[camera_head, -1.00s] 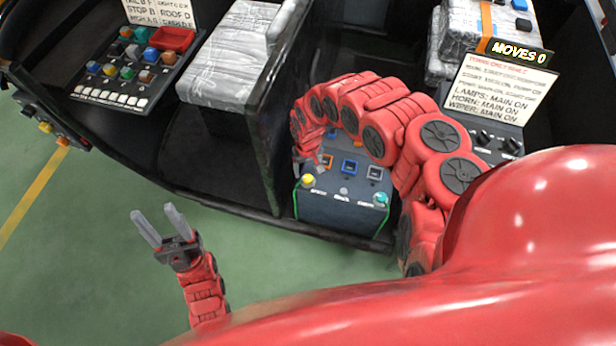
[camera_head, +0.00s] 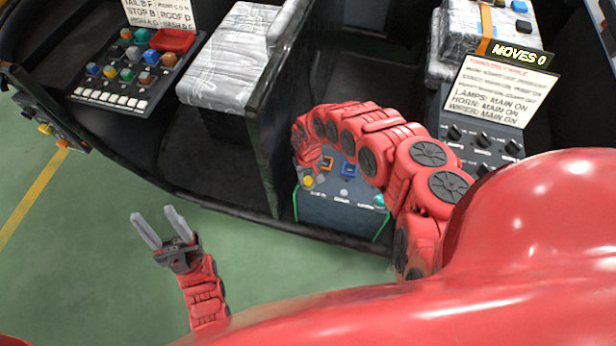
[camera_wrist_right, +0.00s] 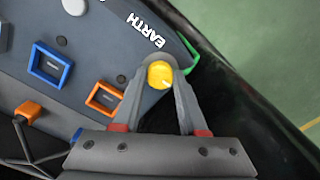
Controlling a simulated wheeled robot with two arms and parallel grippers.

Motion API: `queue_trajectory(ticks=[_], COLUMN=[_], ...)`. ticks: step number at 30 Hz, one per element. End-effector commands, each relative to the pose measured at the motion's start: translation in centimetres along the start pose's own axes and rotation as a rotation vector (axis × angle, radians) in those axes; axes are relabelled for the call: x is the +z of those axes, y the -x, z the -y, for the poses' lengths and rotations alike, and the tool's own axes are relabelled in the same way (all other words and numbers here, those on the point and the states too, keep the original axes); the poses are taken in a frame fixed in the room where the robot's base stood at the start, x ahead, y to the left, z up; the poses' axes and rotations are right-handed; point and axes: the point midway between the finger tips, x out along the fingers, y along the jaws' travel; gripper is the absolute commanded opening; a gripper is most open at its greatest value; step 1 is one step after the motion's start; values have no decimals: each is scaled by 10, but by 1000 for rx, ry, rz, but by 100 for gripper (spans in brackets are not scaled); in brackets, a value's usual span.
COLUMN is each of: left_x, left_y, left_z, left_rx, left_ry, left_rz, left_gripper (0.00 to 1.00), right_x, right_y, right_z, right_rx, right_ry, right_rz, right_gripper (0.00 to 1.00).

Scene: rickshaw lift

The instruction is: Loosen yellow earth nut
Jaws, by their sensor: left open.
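The yellow earth nut (camera_wrist_right: 160,75) sits beside the word EARTH at the corner of the grey panel (camera_wrist_right: 85,65). It also shows in the head view (camera_head: 308,181), at the left end of the panel's front row. My right gripper (camera_wrist_right: 160,85) has one finger on each side of the nut, and both tips appear to press against it. In the head view the red right arm arches over the panel and hides much of it. My left gripper (camera_head: 160,227) is open and empty above the green floor, clear of the vehicle.
Orange and blue square frames (camera_wrist_right: 50,65) sit on the panel near the right gripper. An orange connector (camera_wrist_right: 27,111) with dark cables lies beside them. A wrapped seat (camera_head: 228,55) and a button console (camera_head: 130,72) stand left. A switch box (camera_head: 483,140) is at right.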

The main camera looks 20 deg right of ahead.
Motion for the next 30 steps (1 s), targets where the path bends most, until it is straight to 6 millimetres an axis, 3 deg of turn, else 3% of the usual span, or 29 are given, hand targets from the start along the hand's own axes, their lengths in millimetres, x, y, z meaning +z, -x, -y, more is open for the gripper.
queue_trajectory(ticks=[1, 5, 17, 30], left_x=[0, 0, 0, 2], left_y=[0, 0, 2, 12], left_z=[0, 0, 0, -1], left_rx=[0, 0, 0, 0], left_ry=[0, 0, 0, 0], left_rz=[0, 0, 0, 0], left_gripper=[50, 50, 50, 50], right_x=[0, 0, 0, 2], right_y=[0, 0, -1, -2], right_z=[0, -1, -1, 0], right_rx=[0, 0, 0, -2], right_ry=[-1, -1, 49, 383], right_rz=[0, 0, 1, 6], right_gripper=[21, 0, 0, 0])
